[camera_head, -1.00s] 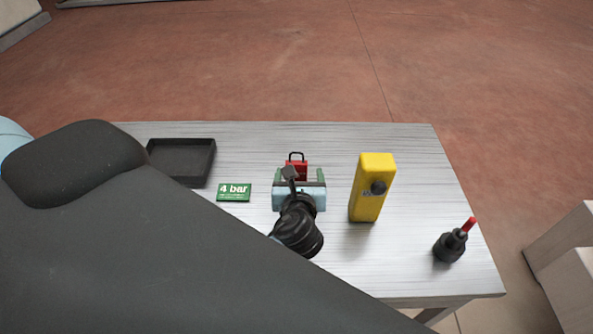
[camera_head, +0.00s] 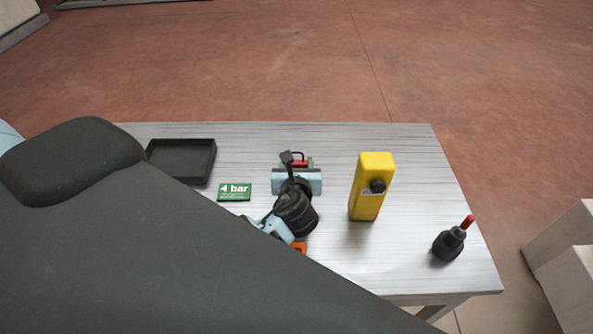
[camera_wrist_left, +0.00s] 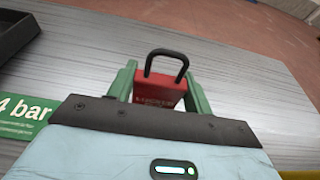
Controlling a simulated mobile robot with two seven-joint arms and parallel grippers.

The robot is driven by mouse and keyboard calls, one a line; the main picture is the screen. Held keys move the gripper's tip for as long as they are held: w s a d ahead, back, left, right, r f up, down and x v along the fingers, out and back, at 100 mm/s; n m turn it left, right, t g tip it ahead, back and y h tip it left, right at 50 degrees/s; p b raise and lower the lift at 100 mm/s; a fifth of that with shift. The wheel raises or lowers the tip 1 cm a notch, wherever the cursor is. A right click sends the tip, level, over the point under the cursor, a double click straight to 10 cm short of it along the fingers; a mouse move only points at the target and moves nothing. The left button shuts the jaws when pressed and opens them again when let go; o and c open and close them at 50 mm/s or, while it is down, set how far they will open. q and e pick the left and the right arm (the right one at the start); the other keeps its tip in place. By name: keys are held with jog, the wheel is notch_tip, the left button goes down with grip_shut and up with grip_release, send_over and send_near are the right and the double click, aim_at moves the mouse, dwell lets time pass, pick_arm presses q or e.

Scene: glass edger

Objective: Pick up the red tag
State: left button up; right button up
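The red tag (camera_wrist_left: 158,92) is shaped like a padlock, with a black loop on its far side. It is on the grey table, and a small part of it shows in the head view (camera_head: 299,164). My left gripper (camera_wrist_left: 162,68) has a light blue body and green fingers. One finger is on each side of the tag, with a narrow gap on the left and the right finger very close. The gripper also shows in the head view (camera_head: 297,161). Its body hides the tag's near edge. My right gripper is in neither view.
A yellow block with a dark knob (camera_head: 366,190) stands right of the gripper. A green "4 bar" card (camera_head: 235,192) and a black tray (camera_head: 207,168) are to the left. A black holder with a red tip (camera_head: 449,246) stands near the right edge.

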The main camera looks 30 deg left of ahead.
aim_at(295, 163)
pick_arm(q)
jog(key=c, duration=0.4)
jog(key=shift+c, duration=0.2)
jog(key=shift+r, duration=0.1)
jog(key=shift+r, duration=0.9)
jog(key=shift+s+r, duration=0.35)
jog(key=shift+r, duration=0.45)
jog(key=s+a+r, duration=0.1)
jog(key=s, duration=1.4)
jog(key=shift+a+r+b, duration=0.25)
jog(key=shift+a+b, duration=0.05)
jog(key=shift+b, duration=0.15)
